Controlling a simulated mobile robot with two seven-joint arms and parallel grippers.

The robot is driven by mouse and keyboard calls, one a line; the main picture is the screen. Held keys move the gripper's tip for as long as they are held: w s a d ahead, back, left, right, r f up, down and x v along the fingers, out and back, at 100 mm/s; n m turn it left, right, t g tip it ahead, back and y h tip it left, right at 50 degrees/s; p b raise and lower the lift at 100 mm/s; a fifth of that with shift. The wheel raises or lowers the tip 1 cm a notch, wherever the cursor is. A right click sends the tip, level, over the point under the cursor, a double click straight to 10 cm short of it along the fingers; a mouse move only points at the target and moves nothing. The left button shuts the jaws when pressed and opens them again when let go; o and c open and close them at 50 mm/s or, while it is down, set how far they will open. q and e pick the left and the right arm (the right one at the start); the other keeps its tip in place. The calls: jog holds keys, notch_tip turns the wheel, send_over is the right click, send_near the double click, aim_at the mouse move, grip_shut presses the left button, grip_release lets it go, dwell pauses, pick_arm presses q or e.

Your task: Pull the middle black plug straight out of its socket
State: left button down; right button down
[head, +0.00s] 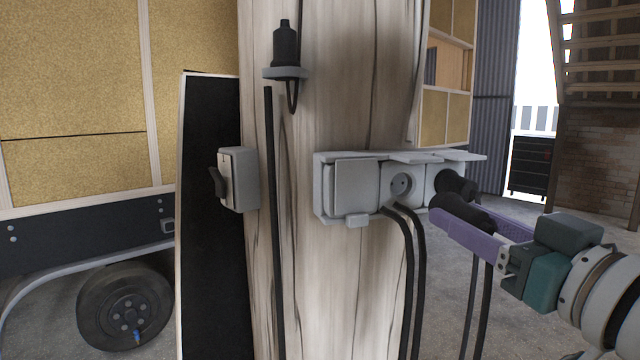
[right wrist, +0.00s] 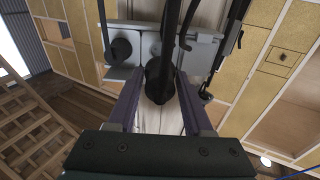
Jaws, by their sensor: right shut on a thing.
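The grey socket block (head: 372,212) is fixed to a wooden post. Its middle socket (head: 401,185) shows its bare face with holes, with nothing in it. My right gripper (head: 468,218) is shut on a black plug (head: 463,210), which is apart from the socket and in front of the block. In the right wrist view the plug (right wrist: 159,80) sits between the two purple fingers. Another black plug (head: 455,184) sits in the right-hand socket. The left-hand socket has its grey lid (head: 355,187) down. My left gripper is not in view.
Black cables (head: 419,265) hang below the block, close to the post (head: 325,120). A switch box (head: 238,180) is on the post's left. A black connector (head: 286,45) stands on a small bracket above. A trailer with a wheel (head: 125,305) stands at left.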

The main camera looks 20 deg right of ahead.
aim_at(489, 231)
jog(key=shift+s+f+p, duration=0.1)
jog(key=shift+s+p, duration=0.4)
jog(key=shift+s, duration=1.5)
